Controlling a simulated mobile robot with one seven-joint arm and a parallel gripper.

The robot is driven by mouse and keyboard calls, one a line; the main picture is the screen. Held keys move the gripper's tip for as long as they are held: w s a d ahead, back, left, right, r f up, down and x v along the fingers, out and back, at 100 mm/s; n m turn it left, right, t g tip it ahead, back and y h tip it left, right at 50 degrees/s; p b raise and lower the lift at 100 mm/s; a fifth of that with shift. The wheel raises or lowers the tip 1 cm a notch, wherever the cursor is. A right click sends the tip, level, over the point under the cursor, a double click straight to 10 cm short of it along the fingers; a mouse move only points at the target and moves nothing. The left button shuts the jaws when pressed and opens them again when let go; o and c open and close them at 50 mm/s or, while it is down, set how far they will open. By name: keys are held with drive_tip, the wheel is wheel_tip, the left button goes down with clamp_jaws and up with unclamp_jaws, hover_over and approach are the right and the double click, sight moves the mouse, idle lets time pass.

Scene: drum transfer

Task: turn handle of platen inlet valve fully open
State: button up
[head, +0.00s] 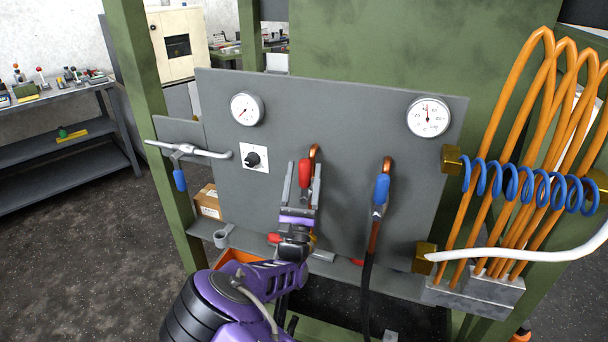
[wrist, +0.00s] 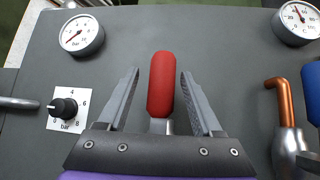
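A red valve handle (head: 305,174) is on the grey panel, left of a blue-handled valve, with a copper elbow pipe behind it. It also shows upright in the middle of the wrist view (wrist: 161,82). No readable label tells which valve is the platen inlet valve. My gripper (head: 303,165) is at the red handle, with one finger on each side. In the wrist view its fingers are apart, with a visible gap on both sides of the handle. The valve body below the handle is mostly hidden by my gripper.
The blue-handled valve (head: 381,190) with a dark hose stands close on the right. A dial knob (head: 253,159) and a pressure gauge (head: 246,109) are on the left, another gauge (head: 428,117) at upper right. Orange pipes (head: 545,120) and a blue coil (head: 520,182) crowd the far right.

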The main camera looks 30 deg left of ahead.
drive_tip(key=b+v, duration=0.1)
drive_tip(key=v, duration=1.6)
drive_tip(key=shift+s+f, duration=0.15)
drive_tip(key=shift+f, duration=0.05)
